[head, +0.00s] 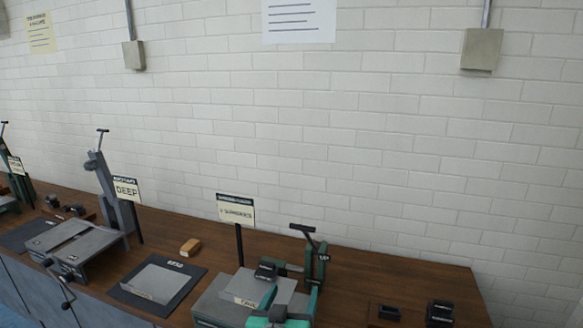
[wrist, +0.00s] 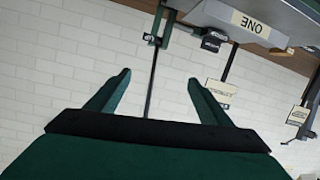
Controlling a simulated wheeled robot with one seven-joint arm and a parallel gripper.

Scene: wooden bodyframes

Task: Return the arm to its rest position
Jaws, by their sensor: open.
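My gripper (head: 294,290) shows at the bottom of the head view, in front of the grey machine with the pale block. In the wrist view my gripper (wrist: 160,77) has two green fingers spread apart with nothing between them. The wall and a dark post stand behind that gap.
A wooden bench (head: 420,272) runs along a white brick wall (head: 330,130). A grey machine (head: 75,245) with a DEEP sign (head: 126,189) stands left. A dark mat with a grey plate (head: 155,283) and a tan block (head: 190,247) lie mid-bench. Small black blocks (head: 440,312) sit at right.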

